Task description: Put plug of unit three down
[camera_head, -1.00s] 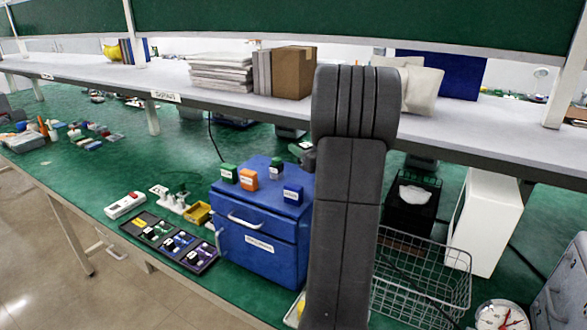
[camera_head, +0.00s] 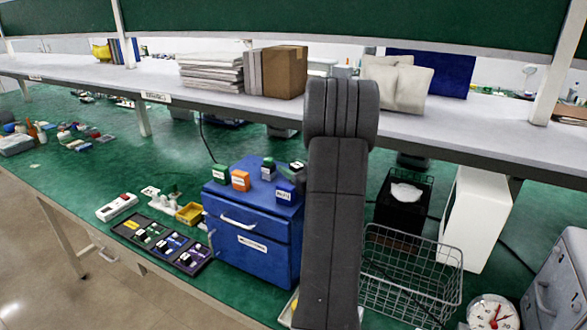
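A black tray (camera_head: 125,228) lies on the green bench at the left, with several small pump units in it. One unit on a green base (camera_head: 147,234), one on a blue base (camera_head: 168,245) and one on a purple base (camera_head: 190,258) sit in a row. Small dark and white parts stand on them. I cannot read their numbers or make out which part is the plug of unit three. My grey arm rises in the middle of the view and hides part of the bench behind it. My gripper is not visible.
A blue drawer cabinet (camera_head: 250,254) stands right of the tray with several small coloured boxes on top. A yellow bin (camera_head: 190,213) and a red-and-white device (camera_head: 117,207) are near the tray. A wire basket (camera_head: 408,280) is right of my arm. A shelf (camera_head: 215,102) runs above.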

